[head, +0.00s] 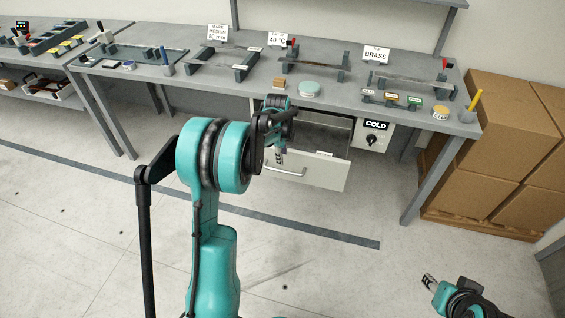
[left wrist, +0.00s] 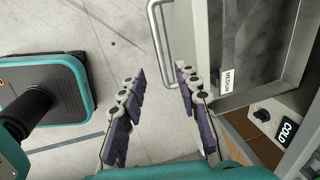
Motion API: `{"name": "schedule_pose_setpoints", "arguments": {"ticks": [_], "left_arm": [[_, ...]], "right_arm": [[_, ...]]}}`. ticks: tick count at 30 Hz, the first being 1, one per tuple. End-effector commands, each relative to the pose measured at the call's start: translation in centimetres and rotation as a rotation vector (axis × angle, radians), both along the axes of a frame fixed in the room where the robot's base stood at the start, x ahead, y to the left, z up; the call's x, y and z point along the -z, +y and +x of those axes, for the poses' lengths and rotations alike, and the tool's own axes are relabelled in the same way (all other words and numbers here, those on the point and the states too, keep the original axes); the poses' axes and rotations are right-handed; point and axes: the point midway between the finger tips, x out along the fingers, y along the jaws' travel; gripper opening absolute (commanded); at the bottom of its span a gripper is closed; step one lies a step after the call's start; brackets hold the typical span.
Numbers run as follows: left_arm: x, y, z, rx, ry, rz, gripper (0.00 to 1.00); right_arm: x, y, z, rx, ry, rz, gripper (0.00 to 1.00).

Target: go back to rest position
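My left arm reaches forward in the head view, with its gripper (head: 280,156) hanging at the front of an open drawer (head: 332,172). Its fingers are largely hidden there by my wrist. In the left wrist view the two dark, padded fingers of this gripper (left wrist: 161,76) stand apart with nothing between them. The drawer's handle (left wrist: 158,45) is just beyond the fingertips and not between them. My right gripper (head: 430,283) is low at the right edge of the head view, over the floor and away from the bench. It is too small to tell its opening.
A grey workbench (head: 225,77) with fixtures and labels runs across the back. Under it sit the drawer and a COLD dial panel (head: 371,135). Cardboard boxes (head: 496,115) are stacked on a pallet at right. The floor in front is clear.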

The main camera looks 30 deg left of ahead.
Motion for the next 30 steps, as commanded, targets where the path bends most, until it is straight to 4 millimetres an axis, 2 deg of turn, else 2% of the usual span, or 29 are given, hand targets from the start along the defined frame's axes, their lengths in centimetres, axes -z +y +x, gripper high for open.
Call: {"name": "schedule_pose_setpoints", "arguments": {"ticks": [3, 6, 23, 26, 30], "left_arm": [[-1.6, -0.1, -0.3, 0.0, 0.0, 0.0, 0.32], [-2.2, -0.1, -0.4, 0.0, 0.0, 0.0, 0.32], [-2.5, -0.2, -0.5, -0.002, -0.001, 0.0, 0.32], [-3.3, -0.9, -1.0, -0.029, -0.011, -0.004, 0.32], [-6.4, -3.6, -3.1, -0.156, -0.061, -0.025, 0.32]], "right_arm": [[0.0, 0.0, 0.0, 0.0, 0.0, 0.0, 0.4], [0.0, 0.0, 0.0, 0.0, 0.0, 0.0, 0.4], [0.0, 0.0, 0.0, 0.0, 0.0, 0.0, 0.4], [0.0, 0.0, 0.0, 0.0, 0.0, 0.0, 0.4], [0.0, 0.0, 0.0, 0.0, 0.0, 0.0, 0.4]]}}
